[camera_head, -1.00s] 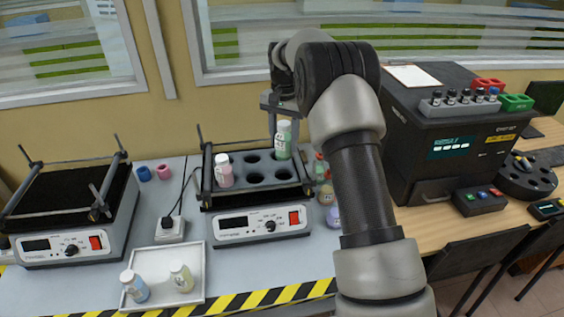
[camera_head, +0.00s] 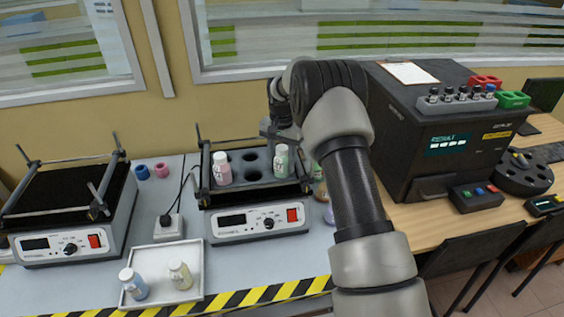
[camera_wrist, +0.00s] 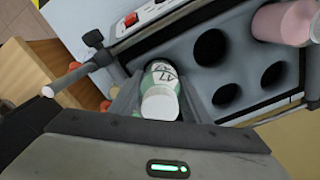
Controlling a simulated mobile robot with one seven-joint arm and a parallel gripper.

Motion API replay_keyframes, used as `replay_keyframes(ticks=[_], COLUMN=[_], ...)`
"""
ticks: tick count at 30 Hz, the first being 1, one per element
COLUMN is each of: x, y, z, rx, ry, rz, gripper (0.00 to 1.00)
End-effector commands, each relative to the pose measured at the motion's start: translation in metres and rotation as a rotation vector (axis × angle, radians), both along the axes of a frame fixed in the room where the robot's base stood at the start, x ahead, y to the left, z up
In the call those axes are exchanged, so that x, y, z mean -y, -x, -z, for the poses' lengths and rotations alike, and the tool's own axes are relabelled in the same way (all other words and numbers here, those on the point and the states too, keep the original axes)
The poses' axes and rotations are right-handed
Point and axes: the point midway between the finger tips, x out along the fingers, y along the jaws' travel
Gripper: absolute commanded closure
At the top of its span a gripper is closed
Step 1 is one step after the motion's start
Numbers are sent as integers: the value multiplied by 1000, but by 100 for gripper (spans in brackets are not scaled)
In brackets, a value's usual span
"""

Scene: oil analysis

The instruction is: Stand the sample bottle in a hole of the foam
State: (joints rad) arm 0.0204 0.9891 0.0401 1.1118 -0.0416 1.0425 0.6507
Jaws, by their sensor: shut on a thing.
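The sample bottle (camera_head: 282,160), pale green with a white cap and a printed label, is upright at the right end of the grey foam (camera_head: 246,182). It also shows in the wrist view (camera_wrist: 165,76). My gripper (camera_wrist: 155,92) is shut on it, with a finger on either side. The bottle's lower end appears down at foam level; I cannot tell how deep it sits in a hole. A pink bottle (camera_head: 222,168) stands in the foam's left part. Several empty dark holes (camera_wrist: 211,48) lie between and beside the two bottles.
The foam sits on a shaker (camera_head: 262,221) with upright side posts. A white tray (camera_head: 163,262) with two bottles is in front. A second shaker (camera_head: 65,220) stands left. More bottles stand just right of the foam. A dark analyser (camera_head: 430,130) stands further right.

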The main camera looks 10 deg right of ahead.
Motion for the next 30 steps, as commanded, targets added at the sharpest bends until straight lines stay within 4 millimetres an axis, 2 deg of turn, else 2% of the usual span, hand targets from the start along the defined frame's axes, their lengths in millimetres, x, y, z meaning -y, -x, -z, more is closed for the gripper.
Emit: replay_keyframes(ticks=[2, 3, 4, 12, 17, 30], x=[0, 0, 0, 0, 0, 0], y=[0, 0, 0, 0, -1, -1], z=[4, 3, 3, 2, -9, -97], rx=[0, 0, 0, 0, 2, 3], ry=[0, 0, 0, 0, 0, 0], rz=[0, 0, 0, 0, 0, 0], gripper=[84, 54, 50, 50, 50, 50])
